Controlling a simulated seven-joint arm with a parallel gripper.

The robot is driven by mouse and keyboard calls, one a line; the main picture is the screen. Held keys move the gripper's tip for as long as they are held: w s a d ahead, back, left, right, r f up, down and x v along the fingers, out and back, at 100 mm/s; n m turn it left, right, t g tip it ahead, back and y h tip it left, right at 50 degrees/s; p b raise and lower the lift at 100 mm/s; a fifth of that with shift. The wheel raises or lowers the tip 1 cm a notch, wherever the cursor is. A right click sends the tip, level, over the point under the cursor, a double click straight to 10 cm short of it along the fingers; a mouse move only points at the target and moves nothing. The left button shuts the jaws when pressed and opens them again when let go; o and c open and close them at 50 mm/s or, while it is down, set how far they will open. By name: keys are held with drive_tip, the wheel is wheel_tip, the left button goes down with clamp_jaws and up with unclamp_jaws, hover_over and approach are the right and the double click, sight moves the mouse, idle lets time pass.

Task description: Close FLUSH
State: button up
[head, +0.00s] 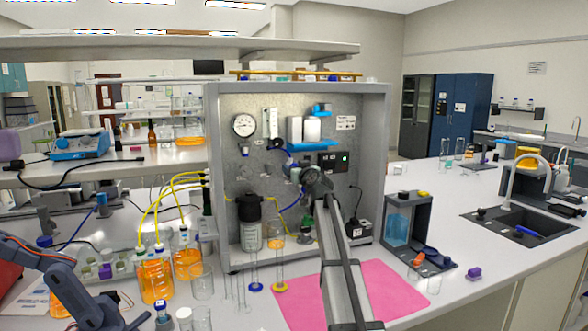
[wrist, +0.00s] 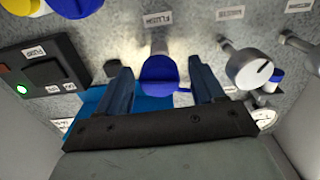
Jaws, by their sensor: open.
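The FLUSH label (wrist: 158,18) shows upside down on the metal panel in the wrist view. Below it a grey stem sticks out from the panel and ends in a blue handle (wrist: 160,76). My gripper (wrist: 160,66) is open, with one dark blue finger on each side of this handle. A gap shows between the handle and each finger, and I see no contact. In the head view my gripper (head: 309,174) is at the middle of the rig's panel (head: 270,100), and my arm and gripper hide the FLUSH handle there.
A dark switch box (wrist: 45,68) with a green light is at left. In the head view, bottles of orange liquid (head: 155,278) and glass cylinders stand left of a pink mat (head: 385,285).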

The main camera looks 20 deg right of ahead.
drive_tip(key=shift+w, duration=0.95)
drive_tip(key=shift+c, duration=0.4)
drive_tip(key=c, duration=1)
drive_tip(key=shift+o, duration=0.2)
drive_tip(key=shift+m, duration=2.2)
drive_tip(key=o, duration=1)
drive_tip(key=shift+o, duration=0.2)
